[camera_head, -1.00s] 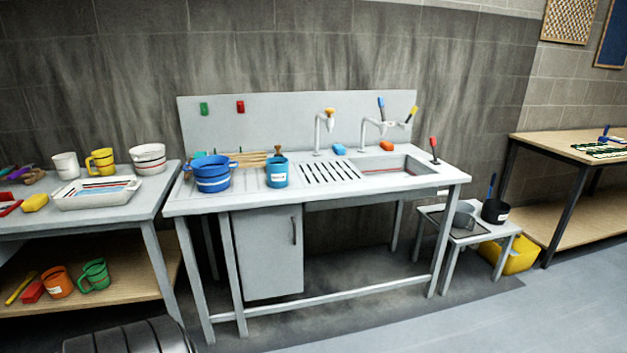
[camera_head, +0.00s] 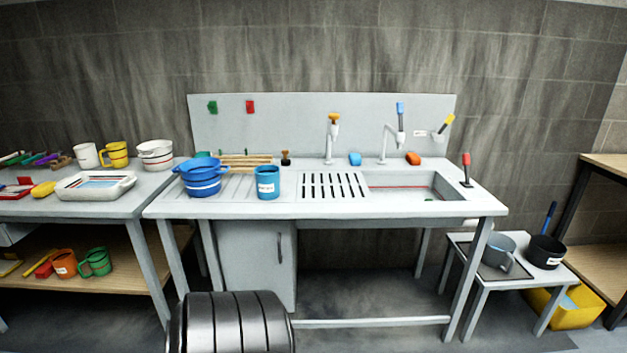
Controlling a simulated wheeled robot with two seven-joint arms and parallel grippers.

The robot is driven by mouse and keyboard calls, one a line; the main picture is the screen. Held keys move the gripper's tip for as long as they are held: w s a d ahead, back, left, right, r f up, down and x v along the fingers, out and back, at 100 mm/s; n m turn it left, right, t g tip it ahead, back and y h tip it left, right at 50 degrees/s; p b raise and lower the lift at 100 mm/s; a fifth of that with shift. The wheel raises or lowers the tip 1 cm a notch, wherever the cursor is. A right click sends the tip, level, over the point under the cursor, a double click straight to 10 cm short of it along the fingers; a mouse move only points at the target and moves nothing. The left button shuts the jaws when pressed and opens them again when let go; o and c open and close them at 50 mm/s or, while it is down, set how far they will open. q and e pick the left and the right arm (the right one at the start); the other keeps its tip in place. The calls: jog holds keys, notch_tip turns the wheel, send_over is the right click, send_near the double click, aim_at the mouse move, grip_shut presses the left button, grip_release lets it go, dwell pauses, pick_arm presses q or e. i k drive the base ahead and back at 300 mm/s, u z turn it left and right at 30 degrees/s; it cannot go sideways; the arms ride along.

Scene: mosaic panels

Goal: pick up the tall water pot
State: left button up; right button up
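A tall blue pot (camera_head: 267,184) with a white label stands upright on the left part of the sink bench's top, near its front. It is the upright cylinder that best fits the water pot; its label is too small to read. A wider blue pot or stacked bowl with handles (camera_head: 202,178) stands just left of it, with a small gap between them. Neither of my grippers is in view, and nothing is touching the tall pot.
The sink bench (camera_head: 330,209) has a drain grate, taps and a basin. A left table (camera_head: 105,209) holds cups, bowls and a white tray (camera_head: 72,191). A low stool (camera_head: 487,275) with dark pots and a yellow bin (camera_head: 572,316) stand at right. Floor shows in front.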

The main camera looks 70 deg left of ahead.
aim_at(268, 176)
jog(key=u, duration=0.15)
jog(key=i, duration=1.55)
jog(key=u, duration=1.25)
jog(key=i, duration=0.95)
jog(key=u, duration=1.05)
